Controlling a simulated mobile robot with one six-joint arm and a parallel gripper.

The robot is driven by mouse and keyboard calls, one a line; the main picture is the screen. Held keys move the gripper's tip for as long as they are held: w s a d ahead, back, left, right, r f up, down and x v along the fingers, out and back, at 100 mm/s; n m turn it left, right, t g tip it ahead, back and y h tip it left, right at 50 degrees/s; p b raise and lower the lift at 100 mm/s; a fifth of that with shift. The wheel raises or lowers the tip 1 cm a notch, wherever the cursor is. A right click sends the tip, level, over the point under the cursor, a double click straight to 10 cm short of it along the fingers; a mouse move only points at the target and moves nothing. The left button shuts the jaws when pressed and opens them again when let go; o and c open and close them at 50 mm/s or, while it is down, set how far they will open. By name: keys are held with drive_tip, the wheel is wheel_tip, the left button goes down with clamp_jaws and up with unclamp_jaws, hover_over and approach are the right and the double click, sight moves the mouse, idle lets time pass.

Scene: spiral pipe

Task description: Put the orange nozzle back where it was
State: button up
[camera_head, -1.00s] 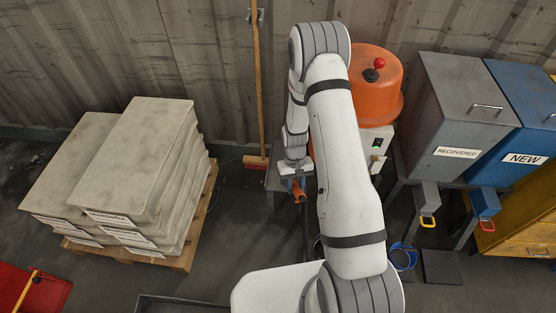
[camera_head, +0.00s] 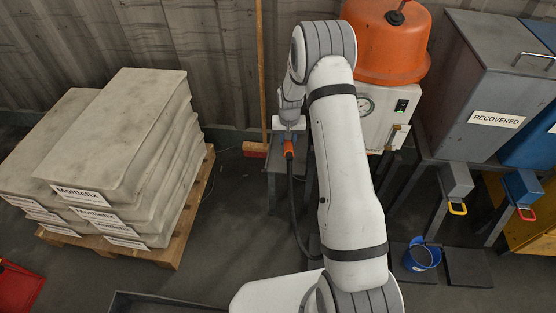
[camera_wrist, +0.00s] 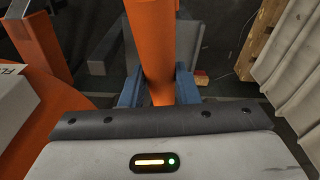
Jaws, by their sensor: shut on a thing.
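The orange nozzle (camera_head: 289,149) is at the end of my arm in the head view, with a dark hose (camera_head: 292,205) hanging down from it. In the wrist view the orange nozzle (camera_wrist: 155,45) runs up from between the two blue-grey fingers of my gripper (camera_wrist: 158,92). The gripper is shut on it. My arm hides part of the area around the gripper in the head view. A grey stand (camera_head: 275,165) is close by the nozzle; I cannot tell whether they touch.
A machine with an orange drum (camera_head: 388,45) and white gauge box (camera_head: 375,115) stands right of my arm. Pallet-stacked bags (camera_head: 115,150) are at left. A broom (camera_head: 262,80) leans on the wall. Grey RECOVERED bin (camera_head: 490,80) and blue bucket (camera_head: 421,257) are at right.

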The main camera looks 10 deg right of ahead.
sight(281, 148)
drive_tip(key=w+f+t+b, duration=0.1)
drive_tip(key=w+f+b, duration=0.1)
drive_tip(key=b, duration=0.3)
drive_tip(key=w+f+m+t+b, duration=0.1)
drive_tip(key=w+f+b, duration=0.1)
drive_tip(key=w+b, duration=0.3)
drive_tip(key=w+f+t+h+b, duration=0.1)
drive_tip(key=w+f+b, duration=0.1)
drive_tip(key=b, duration=0.3)
drive_tip(key=shift+w+a+f, duration=0.15)
drive_tip(key=shift+w+f, duration=0.15)
drive_tip(key=shift+w, duration=0.5)
drive_tip(key=shift+w+m+b, duration=0.4)
drive_tip(key=shift+w+b, duration=0.3)
drive_tip(key=shift+b, duration=0.1)
wheel_tip(281, 148, down, 10)
drive_tip(key=b, duration=0.3)
drive_tip(key=shift+r, duration=0.2)
drive_tip(key=shift+f, duration=0.1)
drive_tip(key=shift+f+b, duration=0.15)
drive_tip(key=shift+b, duration=0.25)
drive_tip(key=o, duration=1)
drive_tip(key=shift+o, duration=0.2)
